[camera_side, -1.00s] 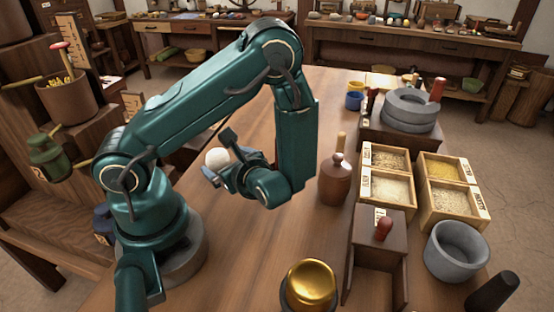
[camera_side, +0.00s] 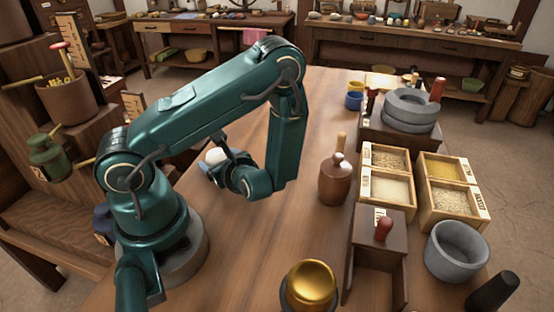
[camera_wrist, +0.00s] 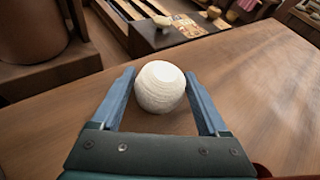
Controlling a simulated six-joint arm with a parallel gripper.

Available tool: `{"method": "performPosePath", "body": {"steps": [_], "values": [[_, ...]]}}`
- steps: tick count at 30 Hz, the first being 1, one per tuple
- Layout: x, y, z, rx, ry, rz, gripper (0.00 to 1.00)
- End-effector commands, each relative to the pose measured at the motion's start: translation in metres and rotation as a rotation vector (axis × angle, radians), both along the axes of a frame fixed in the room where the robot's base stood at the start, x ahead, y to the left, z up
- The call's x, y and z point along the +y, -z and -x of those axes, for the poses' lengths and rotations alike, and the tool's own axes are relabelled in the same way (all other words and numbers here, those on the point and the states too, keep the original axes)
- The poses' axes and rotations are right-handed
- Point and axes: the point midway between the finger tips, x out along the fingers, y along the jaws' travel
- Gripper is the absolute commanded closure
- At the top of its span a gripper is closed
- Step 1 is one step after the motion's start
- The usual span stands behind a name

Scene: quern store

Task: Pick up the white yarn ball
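The white yarn ball (camera_wrist: 160,87) sits on the wooden table (camera_wrist: 255,95), between the two blue fingers of my gripper (camera_wrist: 161,76) in the wrist view. The fingers stand wide, one on each side of the ball near their tips. I cannot tell whether either finger touches it. In the side view the ball (camera_side: 215,156) shows left of my gripper (camera_side: 214,160), partly hidden by it.
A brown wooden jar (camera_side: 335,184) stands right of my arm. The table around the ball looks clear.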

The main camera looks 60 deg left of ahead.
Motion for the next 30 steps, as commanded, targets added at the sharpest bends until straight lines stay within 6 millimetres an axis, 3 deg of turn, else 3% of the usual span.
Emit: {"method": "performPosePath", "body": {"steps": [1,4,18,30], "values": [[0.0,0.0,0.0,0.0,0.0,0.0,0.46],[0.0,0.0,0.0,0.0,0.0,0.0,0.84],[0.0,-0.007,-0.001,-0.003,0.0,0.0,0.85],[0.0,-0.058,-0.001,-0.01,-0.001,0.0,0.85]]}}
